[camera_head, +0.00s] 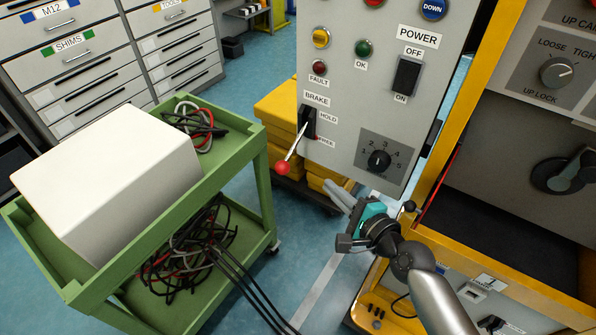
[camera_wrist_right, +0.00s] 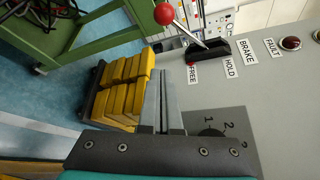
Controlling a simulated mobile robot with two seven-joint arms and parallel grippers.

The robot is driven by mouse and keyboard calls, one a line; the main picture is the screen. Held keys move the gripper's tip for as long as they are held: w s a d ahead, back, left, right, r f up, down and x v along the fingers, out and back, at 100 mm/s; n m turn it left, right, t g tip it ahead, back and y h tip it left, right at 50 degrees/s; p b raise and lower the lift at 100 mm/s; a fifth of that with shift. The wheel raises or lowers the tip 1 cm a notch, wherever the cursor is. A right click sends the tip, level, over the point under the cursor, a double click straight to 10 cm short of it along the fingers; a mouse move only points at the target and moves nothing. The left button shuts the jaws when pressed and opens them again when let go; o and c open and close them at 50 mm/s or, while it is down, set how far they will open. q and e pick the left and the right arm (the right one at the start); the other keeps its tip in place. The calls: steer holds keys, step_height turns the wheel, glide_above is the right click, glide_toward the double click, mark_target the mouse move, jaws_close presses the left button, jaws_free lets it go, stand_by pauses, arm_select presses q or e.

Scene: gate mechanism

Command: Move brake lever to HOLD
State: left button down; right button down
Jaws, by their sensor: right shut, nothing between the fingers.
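The brake lever (camera_head: 294,146) is a thin metal rod with a red ball knob (camera_head: 283,168), sticking out of a black slot on the grey control panel (camera_head: 343,130). It is angled downward, to the FREE side, with the HOLD label (camera_head: 328,117) higher up. In the right wrist view the knob (camera_wrist_right: 164,13) shows at the top and the lever leans toward the FREE label (camera_wrist_right: 193,73). My right gripper (camera_head: 334,190) is below and to the right of the knob, apart from it. Its fingers (camera_wrist_right: 164,80) are shut and empty. My left gripper is not in view.
A green cart (camera_head: 262,190) with a white box (camera_head: 105,175) and cables stands left of the lever. Yellow blocks (camera_head: 275,110) sit behind and below the panel. A rotary knob (camera_head: 379,160) is right of the lever. A yellow-framed cabinet (camera_head: 455,130) stands at right.

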mark_target(292, 151)
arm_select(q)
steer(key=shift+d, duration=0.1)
